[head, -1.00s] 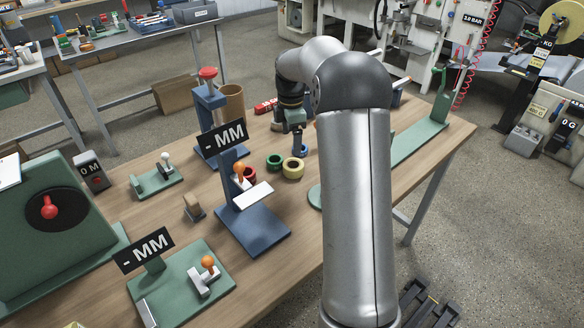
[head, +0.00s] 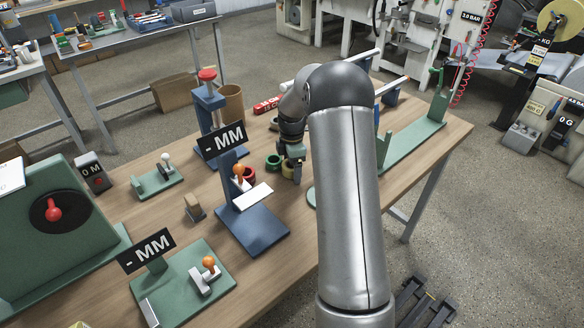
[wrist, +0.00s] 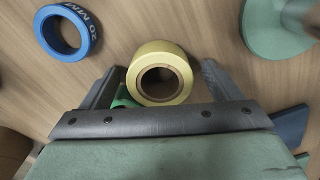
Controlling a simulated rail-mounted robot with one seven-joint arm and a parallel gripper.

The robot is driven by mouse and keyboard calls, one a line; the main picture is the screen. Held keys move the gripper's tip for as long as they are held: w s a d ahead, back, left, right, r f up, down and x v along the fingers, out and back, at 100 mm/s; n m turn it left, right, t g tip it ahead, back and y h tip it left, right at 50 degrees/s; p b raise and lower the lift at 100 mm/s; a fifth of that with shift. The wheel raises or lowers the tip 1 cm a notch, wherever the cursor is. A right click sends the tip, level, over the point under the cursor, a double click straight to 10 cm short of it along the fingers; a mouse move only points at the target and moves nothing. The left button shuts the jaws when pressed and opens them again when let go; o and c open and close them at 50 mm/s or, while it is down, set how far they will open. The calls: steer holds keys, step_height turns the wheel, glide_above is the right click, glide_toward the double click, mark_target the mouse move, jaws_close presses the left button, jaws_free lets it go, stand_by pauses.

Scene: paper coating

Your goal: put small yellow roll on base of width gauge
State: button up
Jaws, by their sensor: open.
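The small yellow roll (wrist: 160,49) lies on the table, between the two open fingers of my gripper (wrist: 159,80); it does not look clasped. In the head view the yellow roll (head: 287,172) is partly hidden by my gripper (head: 293,172), which is low over the rolls. Two stands carry "- MM" displays: one with a green base (head: 218,262) at the front, one with a blue base (head: 255,232) behind it to the right. I cannot tell from the labels which is the width gauge.
A green roll (head: 273,161) and a red roll (head: 250,175) sit left of the yellow one. A blue roll (wrist: 46,34) lies nearby in the wrist view. A long green stand (head: 412,148) is to the right. A small brown-grey block (head: 194,208) stands left of the blue base.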

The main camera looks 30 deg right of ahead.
steer(key=shift+c, duration=0.3)
steer(key=c, duration=1.1)
steer(key=shift+r, duration=0.1)
steer(key=shift+w+r, duration=0.1)
steer(key=shift+r, duration=0.45)
steer(key=s+a+r+b, duration=0.4)
steer(key=s+a+r, duration=0.1)
steer(key=s+r, duration=0.75)
steer(key=shift+s+d+r+m, duration=1.05)
steer(key=shift+d+m, duration=2.6)
steer(key=shift+m, duration=0.4)
steer(key=shift+s+d+r+m, duration=1)
steer(key=shift+s+d+m, duration=0.2)
steer(key=shift+d+m, duration=2.7)
steer(key=shift+s+d+r+m, duration=1.05)
steer(key=shift+d+m, duration=2.35)
steer(key=shift+m, duration=0.85)
